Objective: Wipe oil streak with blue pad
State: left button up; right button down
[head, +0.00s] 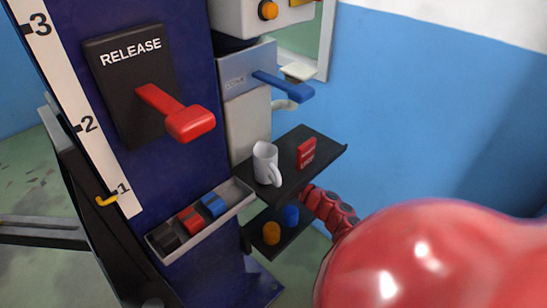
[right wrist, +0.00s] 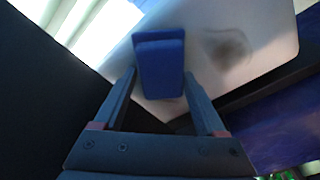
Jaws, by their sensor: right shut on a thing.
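In the right wrist view, my right gripper (right wrist: 160,90) is shut on a blue pad (right wrist: 160,65), a block held between its two fingers. Beyond it is a pale panel (right wrist: 270,25) with a dark smudged streak (right wrist: 228,46) just to the right of the pad. I cannot tell whether the pad touches the panel. In the head view my red right arm passes behind the black shelf, and the gripper is hidden. My left gripper is in neither view.
A tray (head: 238,190) holds black, red and blue pieces. A red release lever (head: 190,123) and a blue lever (head: 290,86) stick out.

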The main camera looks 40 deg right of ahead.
jog(key=a+p, duration=0.3)
jog(key=a, duration=0.7)
jog(key=shift+s+p, duration=0.4)
jog(key=shift+s+a, duration=0.1)
jog(key=shift+a, duration=0.05)
jog(key=shift+s+d+p, duration=0.15)
jog(key=shift+s+p, duration=0.4)
jog(key=shift+s, duration=0.9)
jog(key=shift+s+d+p, duration=0.15)
jog(key=shift+s+p, duration=0.4)
jog(key=shift+s, duration=0.9)
